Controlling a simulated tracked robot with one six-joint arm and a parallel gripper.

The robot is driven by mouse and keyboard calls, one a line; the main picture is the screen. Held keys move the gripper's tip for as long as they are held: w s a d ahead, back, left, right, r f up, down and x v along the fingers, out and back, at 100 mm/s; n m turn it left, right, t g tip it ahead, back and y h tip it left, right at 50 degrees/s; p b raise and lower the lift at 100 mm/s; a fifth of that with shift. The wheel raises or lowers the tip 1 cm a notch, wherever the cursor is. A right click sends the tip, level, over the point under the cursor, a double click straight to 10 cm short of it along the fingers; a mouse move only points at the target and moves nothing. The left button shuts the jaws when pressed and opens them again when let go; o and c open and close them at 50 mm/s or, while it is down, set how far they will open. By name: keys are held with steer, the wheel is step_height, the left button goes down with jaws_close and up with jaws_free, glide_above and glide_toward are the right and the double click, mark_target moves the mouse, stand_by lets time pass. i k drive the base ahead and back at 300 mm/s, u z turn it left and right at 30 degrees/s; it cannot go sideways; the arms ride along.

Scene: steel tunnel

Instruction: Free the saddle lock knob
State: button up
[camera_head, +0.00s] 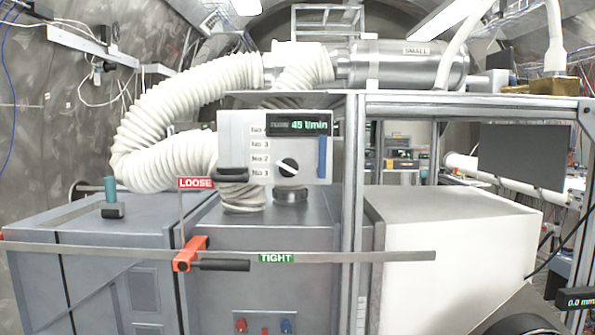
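A red saddle (187,254) sits on a long flat horizontal metal bar (380,256) that crosses in front of the grey cabinets. A black lever-like knob (222,265) sticks out to the right from the saddle, lying level just below the bar. Its end points toward the green TIGHT label (276,258). A red LOOSE label (196,183) stands above the saddle, at the top of a thin upright. My gripper is not in view.
A control box (275,148) reading 45 l/min hangs above, with a ribbed white hose (150,130) behind it. A metal frame post (354,220) stands behind the bar. A white box (455,255) is at right. A display (575,301) reads 0.0 mm.

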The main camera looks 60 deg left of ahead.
mark_target(288, 167)
steer(key=z, duration=0.05)
steer(key=k, duration=1.25)
steer(key=u, duration=2.35)
steer(key=i, duration=0.9)
